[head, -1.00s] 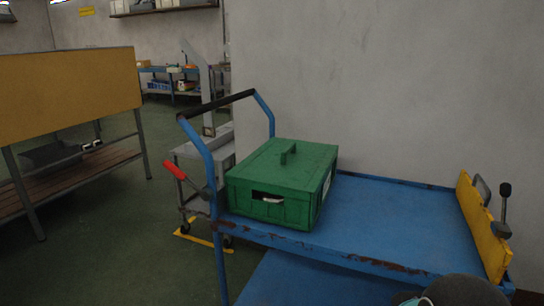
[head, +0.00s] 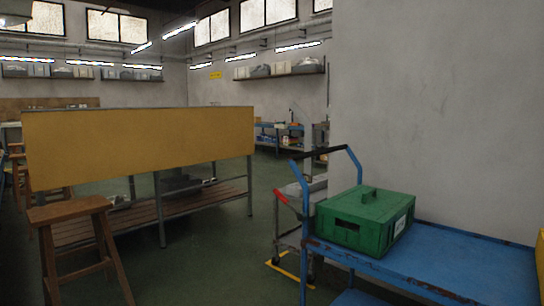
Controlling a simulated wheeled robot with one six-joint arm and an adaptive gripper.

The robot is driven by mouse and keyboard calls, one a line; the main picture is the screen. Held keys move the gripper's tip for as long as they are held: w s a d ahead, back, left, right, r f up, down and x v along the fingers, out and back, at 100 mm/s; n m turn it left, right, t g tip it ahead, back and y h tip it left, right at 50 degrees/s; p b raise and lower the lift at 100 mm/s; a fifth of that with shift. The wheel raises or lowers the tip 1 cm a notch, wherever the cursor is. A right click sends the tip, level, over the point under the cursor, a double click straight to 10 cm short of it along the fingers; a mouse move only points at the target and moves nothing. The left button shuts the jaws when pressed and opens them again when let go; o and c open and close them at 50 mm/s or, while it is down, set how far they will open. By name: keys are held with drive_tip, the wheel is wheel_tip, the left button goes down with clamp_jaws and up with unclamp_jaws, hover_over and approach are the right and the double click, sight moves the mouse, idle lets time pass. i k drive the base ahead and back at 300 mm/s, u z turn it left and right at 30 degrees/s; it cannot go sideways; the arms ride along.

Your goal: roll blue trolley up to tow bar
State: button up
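The blue trolley (head: 440,262) stands at the lower right in the head view, beside the pale wall. The trolley's right end is cut off by the picture edge. A sliver of a yellow plate (head: 540,262) shows there. No tow bar can be made out. My gripper is not in view.
A grey wheeled cart (head: 290,226) stands behind the handle, with yellow floor marking (head: 285,270) below it. A yellow-panelled bench (head: 140,145) and a wooden stool (head: 72,214) stand at the left. Green floor (head: 205,262) is open between bench and trolley. The wall (head: 435,110) borders the trolley.

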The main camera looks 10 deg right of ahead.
sight(444, 265)
drive_tip(key=u, duration=0.65)
drive_tip(key=i, duration=0.95)
drive_tip(key=u, duration=0.4)
drive_tip(key=i, duration=1.1)
drive_tip(key=z, duration=1.1)
drive_tip(key=i, duration=0.7)
drive_tip(key=z, duration=0.6)
